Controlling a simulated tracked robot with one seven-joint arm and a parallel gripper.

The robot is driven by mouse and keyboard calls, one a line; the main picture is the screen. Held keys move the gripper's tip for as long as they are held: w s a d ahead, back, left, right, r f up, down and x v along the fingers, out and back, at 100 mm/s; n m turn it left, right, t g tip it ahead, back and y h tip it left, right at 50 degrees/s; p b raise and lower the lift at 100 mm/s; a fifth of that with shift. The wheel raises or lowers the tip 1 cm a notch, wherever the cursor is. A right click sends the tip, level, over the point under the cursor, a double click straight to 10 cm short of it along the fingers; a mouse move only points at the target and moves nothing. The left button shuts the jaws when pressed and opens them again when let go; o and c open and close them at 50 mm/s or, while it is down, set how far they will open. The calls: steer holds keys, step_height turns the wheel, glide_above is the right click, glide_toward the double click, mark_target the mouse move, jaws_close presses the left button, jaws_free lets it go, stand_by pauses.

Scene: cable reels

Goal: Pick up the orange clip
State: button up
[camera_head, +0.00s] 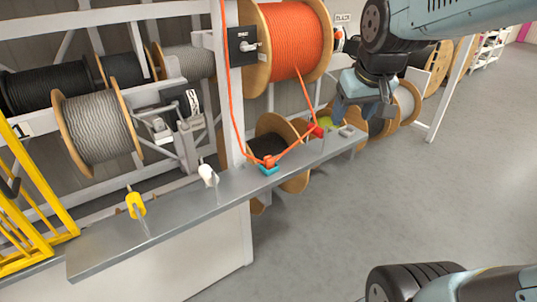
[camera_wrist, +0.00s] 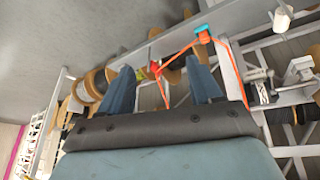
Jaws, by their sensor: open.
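An orange piece (camera_head: 268,160) sits on a teal block on the grey shelf in the head view, with orange cord running to it. I cannot tell clip from cord clearly. My gripper (camera_head: 364,108) is open and empty, above the shelf's right end and apart from the orange piece. In the wrist view its two fingers (camera_wrist: 161,80) are spread, with the red clip (camera_wrist: 155,67) showing between them.
Orange cord hangs from a big reel (camera_head: 293,45) behind. A yellow frame (camera_head: 40,210) stands left. The floor in front is clear.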

steer(key=w+a+f+n+y, duration=0.1)
steer(key=w+a+f, duration=0.2)
steer(key=w, duration=0.3)
steer(key=w+a+f+n, duration=0.2)
steer(key=w+a+f, duration=0.1)
steer(key=w, duration=0.2)
steer(key=n+g+y, duration=0.1)
steer(key=n+g, duration=0.1)
glide_toward(270, 158)
steer(key=shift+x, duration=4.65)
steer(key=shift+t+y, duration=0.3)
steer(key=shift+c, duration=0.2)
steer(key=shift+s, duration=0.1)
steer(key=c, duration=1.1)
